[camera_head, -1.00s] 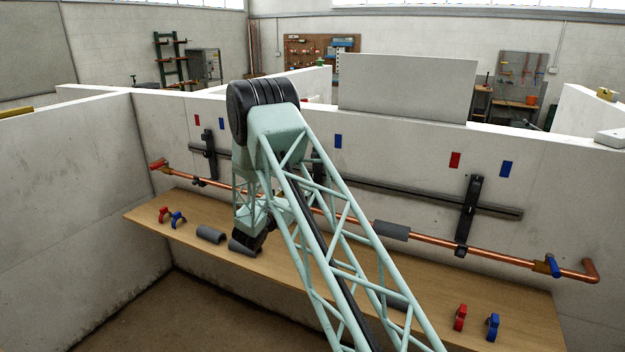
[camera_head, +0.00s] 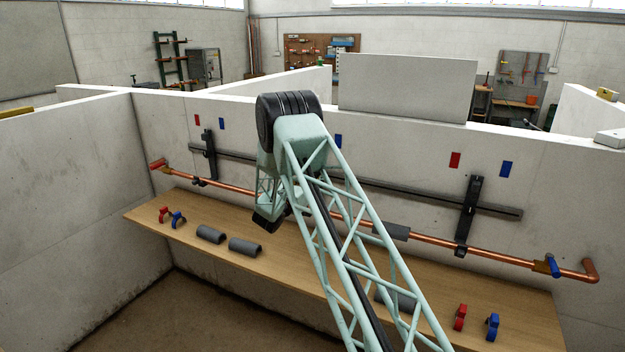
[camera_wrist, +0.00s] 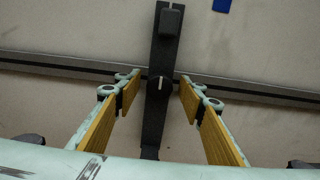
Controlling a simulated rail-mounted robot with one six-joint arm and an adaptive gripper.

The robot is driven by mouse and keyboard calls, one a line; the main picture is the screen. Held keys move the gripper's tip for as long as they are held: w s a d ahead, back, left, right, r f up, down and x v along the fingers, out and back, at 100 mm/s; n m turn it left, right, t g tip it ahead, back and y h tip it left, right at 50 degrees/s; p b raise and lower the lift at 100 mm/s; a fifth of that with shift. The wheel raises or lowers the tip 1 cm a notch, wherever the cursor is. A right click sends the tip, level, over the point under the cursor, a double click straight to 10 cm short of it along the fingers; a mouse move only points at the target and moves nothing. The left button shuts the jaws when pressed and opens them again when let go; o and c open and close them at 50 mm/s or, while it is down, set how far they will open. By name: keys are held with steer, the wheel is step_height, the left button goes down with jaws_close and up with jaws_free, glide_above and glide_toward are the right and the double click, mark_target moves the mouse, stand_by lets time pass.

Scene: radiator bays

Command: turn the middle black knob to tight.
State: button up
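The middle black knob (camera_wrist: 160,86) is round with a white line that stands nearly upright in the wrist view. It sits on an upright black bracket (camera_wrist: 155,125), where the bracket crosses a dark horizontal rail. My gripper (camera_wrist: 158,92) is open, with one yellow-padded finger left of the knob and one right of it. Gaps show on both sides, and I see no contact. I cannot tell how deep the fingertips reach. In the head view my arm hides the middle bracket, its knob and the fingers.
The dark rail (camera_head: 400,186) runs along the wall, with a left bracket (camera_head: 209,155) and a right bracket (camera_head: 468,212). A copper pipe (camera_head: 450,242) runs below it. The wooden shelf (camera_head: 330,275) holds grey half-sleeves (camera_head: 245,247), red clips (camera_head: 460,317) and blue clips (camera_head: 492,327).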

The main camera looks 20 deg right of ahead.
steer(key=shift+c, duration=0.9)
steer(key=c, duration=0.7)
steer(key=shift+o, duration=0.2)
steer(key=shift+f+m+b, duration=0.1)
steer(key=shift+m+b, duration=0.6)
steer(key=shift+b, duration=0.5)
steer(key=m+b, duration=0.5)
steer(key=m, duration=0.5)
steer(key=m+b, duration=0.5)
steer(key=m, duration=0.5)
steer(key=m+b, duration=0.5)
steer(key=m, duration=0.6)
steer(key=shift+f, duration=0.3)
